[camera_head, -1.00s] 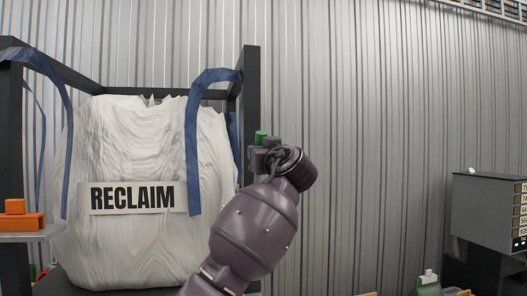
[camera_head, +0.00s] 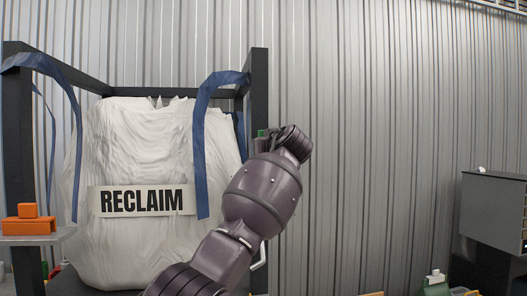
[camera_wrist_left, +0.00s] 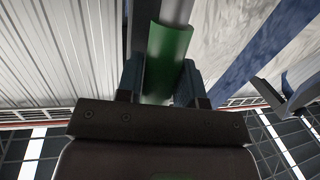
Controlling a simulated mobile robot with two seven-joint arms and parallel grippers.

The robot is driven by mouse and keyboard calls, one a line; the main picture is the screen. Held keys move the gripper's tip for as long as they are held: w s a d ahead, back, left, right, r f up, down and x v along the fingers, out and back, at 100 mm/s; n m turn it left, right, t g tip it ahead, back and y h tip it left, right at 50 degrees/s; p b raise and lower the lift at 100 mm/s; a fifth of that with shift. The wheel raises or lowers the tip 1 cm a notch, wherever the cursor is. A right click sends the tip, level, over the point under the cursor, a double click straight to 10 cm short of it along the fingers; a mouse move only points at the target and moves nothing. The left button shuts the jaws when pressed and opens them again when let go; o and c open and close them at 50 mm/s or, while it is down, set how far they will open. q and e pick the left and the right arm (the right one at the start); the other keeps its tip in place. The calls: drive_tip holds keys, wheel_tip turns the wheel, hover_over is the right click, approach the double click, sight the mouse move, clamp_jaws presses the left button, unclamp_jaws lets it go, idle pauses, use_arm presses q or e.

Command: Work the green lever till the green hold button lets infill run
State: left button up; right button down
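The green lever's grip (camera_wrist_left: 168,60) stands between the two fingers of my left gripper (camera_wrist_left: 160,80) in the left wrist view. The fingers lie close against both sides of it, and a grey rod runs on from its end. In the head view only a small green patch (camera_head: 262,133) shows beside the dark post; my left wrist and forearm hide the rest. My right gripper is out of view. The green hold button cannot be made out.
A white RECLAIM bag (camera_head: 150,240) with blue straps (camera_head: 203,150) hangs in a dark frame (camera_head: 259,75) just left of my arm. An orange block (camera_head: 28,227) sits on a shelf at left. A grey cabinet (camera_head: 490,215) stands far right. The wall between is clear.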

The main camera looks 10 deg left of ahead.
use_arm(q)
drive_tip(key=o, duration=0.4)
drive_tip(key=shift+c, duration=0.2)
drive_tip(key=b+v, duration=0.3)
drive_tip(key=v, duration=0.8)
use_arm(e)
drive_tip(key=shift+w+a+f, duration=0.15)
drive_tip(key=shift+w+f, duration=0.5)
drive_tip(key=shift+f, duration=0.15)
use_arm(q)
drive_tip(key=shift+c, duration=0.3)
